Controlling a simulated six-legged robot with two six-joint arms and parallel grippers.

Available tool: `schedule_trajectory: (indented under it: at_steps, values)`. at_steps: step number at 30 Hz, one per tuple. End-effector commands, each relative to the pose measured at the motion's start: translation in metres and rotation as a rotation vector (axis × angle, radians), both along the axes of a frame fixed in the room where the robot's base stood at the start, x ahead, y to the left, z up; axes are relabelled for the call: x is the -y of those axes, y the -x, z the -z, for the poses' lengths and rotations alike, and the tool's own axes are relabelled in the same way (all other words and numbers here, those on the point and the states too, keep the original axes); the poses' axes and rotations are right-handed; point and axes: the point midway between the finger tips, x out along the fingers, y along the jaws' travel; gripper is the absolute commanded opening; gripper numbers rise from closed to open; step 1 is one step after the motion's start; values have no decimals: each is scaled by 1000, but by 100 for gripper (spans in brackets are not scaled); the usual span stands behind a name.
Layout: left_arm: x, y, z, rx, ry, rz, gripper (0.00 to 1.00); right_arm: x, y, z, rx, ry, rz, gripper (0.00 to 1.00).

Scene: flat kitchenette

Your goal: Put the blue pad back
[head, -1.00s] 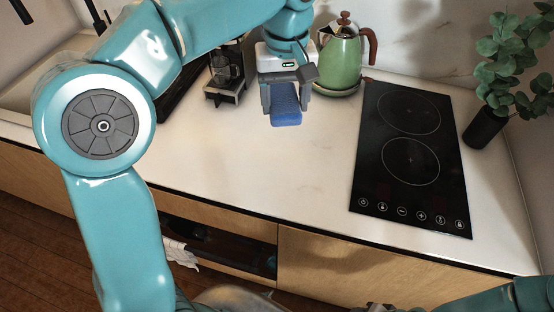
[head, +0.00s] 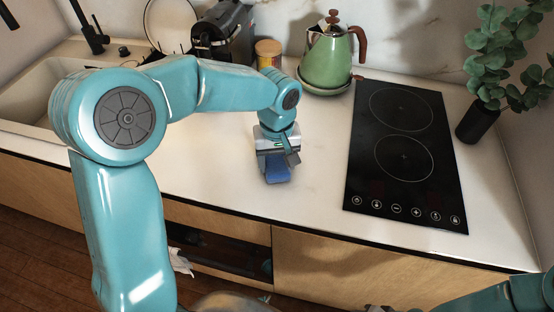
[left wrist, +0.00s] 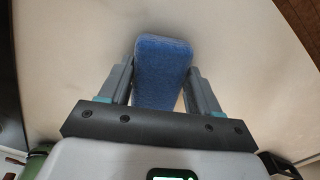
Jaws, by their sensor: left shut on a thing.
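The blue pad (head: 277,170) is a small blue block held between the fingers of my left gripper (head: 276,163). It is over the white counter, left of the cooktop and close to the counter's front edge. In the left wrist view the pad (left wrist: 162,70) sticks out between the two fingers of my left gripper (left wrist: 160,90), which are shut on it. I cannot tell whether the pad touches the counter. My right gripper is not clearly seen; only part of my right arm shows at the bottom right of the head view.
A black cooktop (head: 403,160) lies on the counter (head: 225,170) to the right. A green kettle (head: 327,62) stands at the back. A coffee machine (head: 225,35) and a jar (head: 268,55) are behind my left arm. A sink (head: 40,100) is at the left. Below the counter is an open compartment (head: 215,250).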

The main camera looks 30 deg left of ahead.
Motion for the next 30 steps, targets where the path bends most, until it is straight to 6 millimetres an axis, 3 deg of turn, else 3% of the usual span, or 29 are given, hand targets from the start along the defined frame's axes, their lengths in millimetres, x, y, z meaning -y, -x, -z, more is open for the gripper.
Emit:
schedule_trajectory:
  at_steps: [10, 11, 12, 13, 24, 30]
  values:
    - [0, 0, 5, 1, -1, 0, 38, 0, 0, 4, 0, 0, 0, 43]
    - [0, 0, 3, 1, -1, 0, 72, 0, 0, 3, 0, 0, 0, 43]
    - [0, 0, 3, 1, -1, 0, 85, 0, 0, 2, 0, 0, 0, 43]
    - [0, 0, 3, 1, -1, 0, 88, 0, 0, 2, 0, 0, 0, 43]
    - [0, -1, -5, 2, 0, 0, 88, 0, 0, -1, 0, 0, 0, 43]
    - [0, -2, -46, 6, 0, -1, 88, 0, 0, -1, 0, 0, 0, 43]
